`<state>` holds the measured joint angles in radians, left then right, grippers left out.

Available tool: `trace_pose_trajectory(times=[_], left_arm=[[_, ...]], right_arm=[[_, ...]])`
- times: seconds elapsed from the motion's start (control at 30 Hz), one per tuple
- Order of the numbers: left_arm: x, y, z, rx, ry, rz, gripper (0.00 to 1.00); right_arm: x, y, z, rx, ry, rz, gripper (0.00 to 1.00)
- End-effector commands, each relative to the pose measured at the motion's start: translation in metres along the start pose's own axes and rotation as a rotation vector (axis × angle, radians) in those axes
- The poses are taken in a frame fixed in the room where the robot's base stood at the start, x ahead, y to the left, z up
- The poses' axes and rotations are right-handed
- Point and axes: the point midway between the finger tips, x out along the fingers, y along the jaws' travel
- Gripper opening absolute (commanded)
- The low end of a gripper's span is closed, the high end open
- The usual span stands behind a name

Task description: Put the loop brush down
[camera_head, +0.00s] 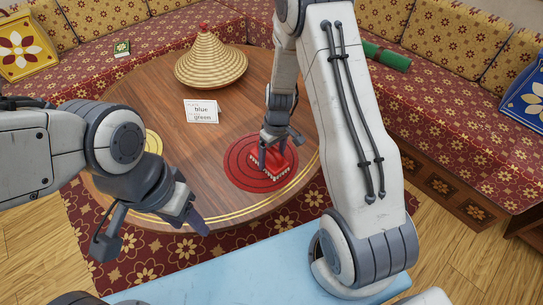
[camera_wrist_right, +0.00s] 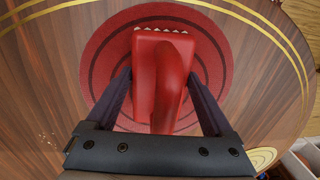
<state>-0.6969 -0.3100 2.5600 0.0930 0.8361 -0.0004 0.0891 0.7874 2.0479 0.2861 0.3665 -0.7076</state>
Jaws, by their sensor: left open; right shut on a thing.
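The loop brush (camera_head: 271,165) is red, with a row of pale bristles along its edge. It is at the red round mat (camera_head: 236,177) on the wooden table; I cannot tell whether it touches the mat. In the right wrist view the brush (camera_wrist_right: 165,75) sits between both fingers, its red handle towards the camera. My right gripper (camera_head: 273,153) is shut on it from above; it also shows in the right wrist view (camera_wrist_right: 162,100). My left gripper (camera_head: 196,217) is open and empty, left of the mat near the table's front edge.
A woven cone-shaped lid (camera_head: 210,58) stands at the back of the round table (camera_head: 150,85). A white card (camera_head: 201,111) reading "blue" and "green" lies left of the mat. A yellow mat (camera_head: 153,142) is partly hidden by my left arm. Patterned benches surround the table.

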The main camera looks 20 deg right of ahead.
Motion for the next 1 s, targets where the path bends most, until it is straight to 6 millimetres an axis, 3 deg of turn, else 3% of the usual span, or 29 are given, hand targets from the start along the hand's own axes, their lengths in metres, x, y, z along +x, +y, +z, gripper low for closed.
trace_pose_trajectory(times=[0.07,0.1,0.47,1.0], left_arm=[[0.004,0.0,0.0,0.0,0.0,0.0,0.5],[0.002,0.0,0.0,0.0,0.0,0.0,0.5],[-0.002,0.0,0.0,0.0,0.0,0.0,0.5],[-0.011,0.001,-0.001,0.0,0.0,0.0,0.5]], right_arm=[[0.004,0.001,0.0,0.0,0.0,0.0,0.0],[0.002,0.0,0.0,0.0,0.0,0.0,1.0],[-0.005,0.0,0.0,0.0,0.001,0.0,1.0],[-0.107,0.0,-0.001,0.0,0.003,0.001,1.0]])
